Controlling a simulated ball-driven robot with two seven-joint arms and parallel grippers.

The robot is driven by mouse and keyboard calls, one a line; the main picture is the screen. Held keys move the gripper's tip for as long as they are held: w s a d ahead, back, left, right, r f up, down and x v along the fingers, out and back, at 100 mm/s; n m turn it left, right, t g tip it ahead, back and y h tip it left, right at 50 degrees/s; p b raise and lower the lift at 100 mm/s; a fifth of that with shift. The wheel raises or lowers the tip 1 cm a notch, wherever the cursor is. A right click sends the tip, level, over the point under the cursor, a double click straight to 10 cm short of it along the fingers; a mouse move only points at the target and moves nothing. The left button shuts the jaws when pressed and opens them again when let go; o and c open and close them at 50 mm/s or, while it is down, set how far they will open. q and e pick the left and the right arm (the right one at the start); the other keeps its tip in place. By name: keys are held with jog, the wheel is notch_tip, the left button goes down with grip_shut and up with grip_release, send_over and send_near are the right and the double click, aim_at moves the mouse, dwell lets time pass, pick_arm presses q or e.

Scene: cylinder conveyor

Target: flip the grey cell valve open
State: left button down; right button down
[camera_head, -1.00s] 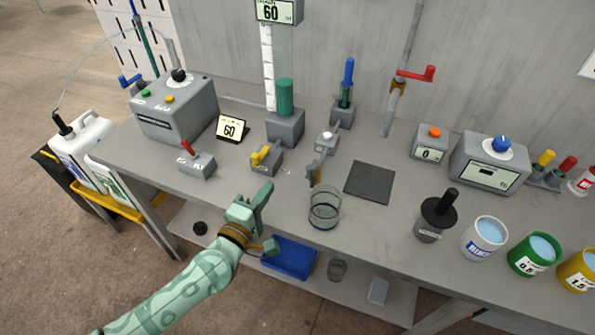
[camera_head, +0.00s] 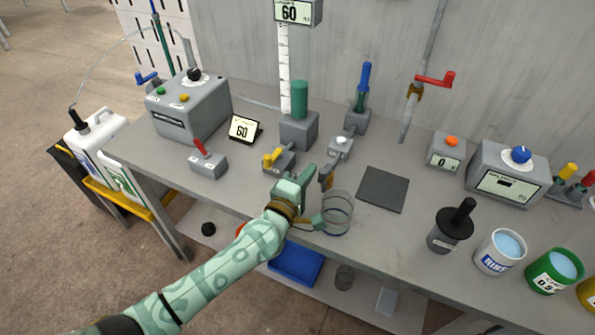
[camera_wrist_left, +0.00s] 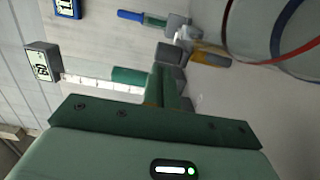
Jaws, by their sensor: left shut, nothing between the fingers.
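The valve that looks like the grey cell valve (camera_head: 339,147) is a small grey block with a pale knob, standing behind the glass beaker in the head view. A short brown-grey spout (camera_head: 327,176) hangs at its front. Whether its lever is open or closed is too small to tell. My left gripper (camera_head: 306,176) is shut and empty, just left of the spout and in front of the yellow-handled valve (camera_head: 274,157). Its shut fingers also show in the left wrist view (camera_wrist_left: 165,84). My right gripper is not in view.
A clear glass beaker (camera_head: 337,213) stands close to the right of my left gripper. The green cylinder (camera_head: 300,98) and blue-handled pump (camera_head: 364,85) stand behind. A dark square pad (camera_head: 383,189) lies to the right. A red-lever box (camera_head: 207,161) is to the left.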

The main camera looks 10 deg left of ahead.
pick_arm(q)
jog(key=shift+s+d, duration=0.1)
jog(key=shift+d, duration=0.1)
jog(key=shift+s+d+r+n+t+y+p, duration=0.15)
jog(key=shift+d+n+t+y+p, duration=0.25)
jog(key=shift+n+y+p, duration=0.4)
jog(key=shift+s+d+y, duration=0.15)
jog(key=shift+s+y, duration=0.1)
jog(key=shift+y, duration=0.15)
jog(key=shift+s+d, duration=0.15)
jog(key=shift+d, duration=0.1)
jog(key=shift+f, duration=0.2)
jog(key=shift+a, duration=0.1)
